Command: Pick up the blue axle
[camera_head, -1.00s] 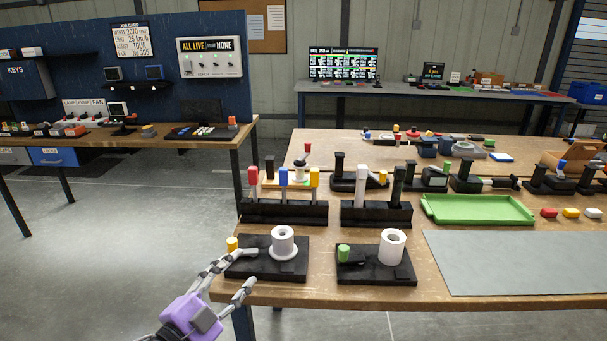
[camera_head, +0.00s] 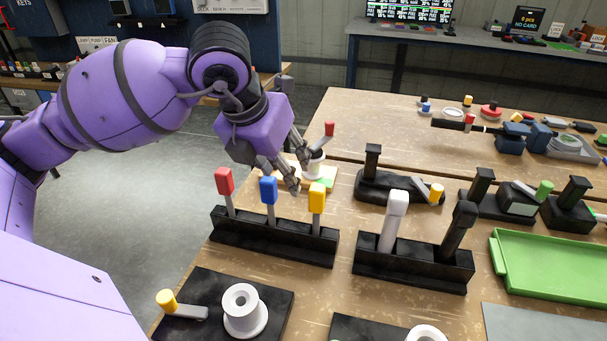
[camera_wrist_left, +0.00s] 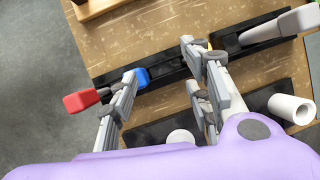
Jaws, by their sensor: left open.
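The blue axle (camera_head: 268,190), a grey shaft with a blue handle, stands upright in the black rack (camera_head: 280,244), between the red-handled axle (camera_head: 224,182) and the yellow-handled axle (camera_head: 317,197). My left gripper (camera_head: 298,168) is open and empty, above and behind the rack in the head view, near the blue and yellow handles. In the left wrist view, the blue handle (camera_wrist_left: 142,77) lies just beyond the left finger of my gripper (camera_wrist_left: 165,95). The right finger there hides most of the yellow handle. I cannot tell whether any finger touches a handle.
A second black rack (camera_head: 412,268) with a white and a black handle stands to the right. A black block with a white spool (camera_head: 243,310) lies in front. A red-topped stand (camera_head: 326,145) is close behind the gripper. A green tray (camera_head: 550,268) is at right.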

